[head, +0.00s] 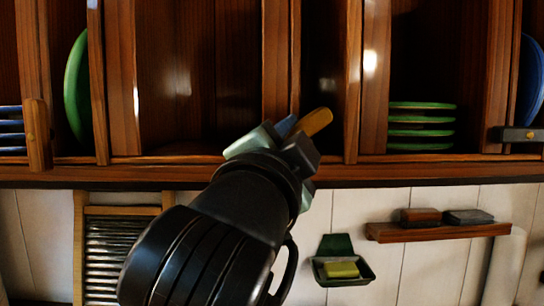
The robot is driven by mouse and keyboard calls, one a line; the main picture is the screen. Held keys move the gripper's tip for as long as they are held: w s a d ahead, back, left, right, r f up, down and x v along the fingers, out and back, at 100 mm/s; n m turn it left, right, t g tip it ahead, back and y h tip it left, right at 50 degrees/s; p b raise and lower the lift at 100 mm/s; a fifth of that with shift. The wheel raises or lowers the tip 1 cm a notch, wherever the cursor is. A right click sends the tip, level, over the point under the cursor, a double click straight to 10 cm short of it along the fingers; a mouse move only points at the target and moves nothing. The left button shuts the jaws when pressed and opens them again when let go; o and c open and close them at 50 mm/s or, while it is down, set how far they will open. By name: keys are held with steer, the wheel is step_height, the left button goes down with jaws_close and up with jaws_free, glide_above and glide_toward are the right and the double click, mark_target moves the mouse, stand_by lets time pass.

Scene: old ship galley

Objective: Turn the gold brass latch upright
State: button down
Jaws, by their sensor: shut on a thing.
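The gold brass latch (316,122) shows as a short rounded bar in front of the cabinet's middle upright, just above its lower rail. It is tilted, with its free end pointing up and to the right. My gripper (288,132) is shut on the latch, reaching up to it from below. The jaws hide the latch's lower left part and its pivot.
A wooden latch (39,135) stands upright at the left, and a dark latch (516,135) lies level at the right. Green plates (422,119) are stacked in the right compartment. A soap dish (343,270) and a small shelf (438,232) are on the wall below.

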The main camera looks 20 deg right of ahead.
steer(key=n+t+y, duration=0.1)
steer(key=n+y, duration=0.1)
steer(key=n, duration=0.3)
steer(key=n+t+y+b, duration=0.1)
steer(key=n+t, duration=0.1)
steer(key=n, duration=0.3)
steer(key=n+t+y+b, duration=0.1)
steer(key=n+y, duration=0.1)
steer(key=n, duration=0.3)
steer(key=shift+s+d+f+t+y, duration=0.1)
steer(key=shift+d+f+t+y, duration=0.05)
steer(key=shift+d+t+y, duration=0.2)
steer(key=shift+a+n, duration=0.1)
steer(key=shift+n, duration=0.2)
steer(key=c, duration=0.6)
jaws_free()
steer(key=shift+c, duration=0.2)
steer(key=b+v, duration=0.6)
steer(key=v, duration=0.7)
